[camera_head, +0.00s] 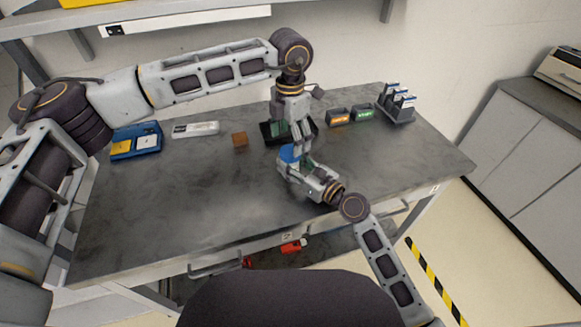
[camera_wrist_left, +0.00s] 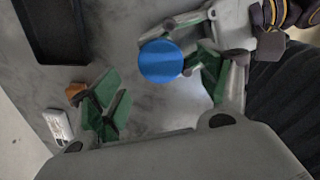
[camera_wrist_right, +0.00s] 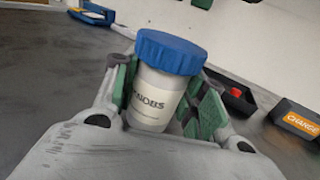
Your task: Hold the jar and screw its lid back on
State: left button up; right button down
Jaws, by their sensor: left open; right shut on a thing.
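The jar (camera_wrist_right: 152,98) is white with a label ending in "NOBS" and stands near the front middle of the table. Its blue lid (camera_wrist_right: 170,52) sits on the mouth; I cannot tell how tightly. The lid also shows in the head view (camera_head: 287,154) and the left wrist view (camera_wrist_left: 160,61). My right gripper (camera_wrist_right: 165,105) is shut on the jar body below the lid. My left gripper (camera_wrist_left: 160,92) is open, pointing down above the lid, its fingers spread to either side. In the head view, my left gripper (camera_head: 298,150) partly hides the lid.
Bins with orange (camera_head: 339,118) and green (camera_head: 363,113) labels and a rack (camera_head: 398,105) stand right. A brown cube (camera_head: 240,139), white box (camera_head: 195,129) and blue tray (camera_head: 122,147) lie left. The front left is clear.

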pick_arm(q)
notch_tip(320, 180, up, 8)
dwell(0.5)
jog(key=shift+f, duration=0.1)
pick_arm(e)
jog(key=c, duration=0.7)
grip_release()
jog(key=shift+c, duration=0.2)
jog(key=shift+s+d, duration=0.1)
jog(key=shift+v, duration=5.85)
pick_arm(q)
jog(key=shift+r, duration=0.2)
pick_arm(e)
jog(key=shift+r, duration=0.25)
pick_arm(q)
notch_tip(320, 180, up, 9)
jog(key=p, duration=0.9)
pick_arm(e)
notch_tip(320, 180, up, 9)
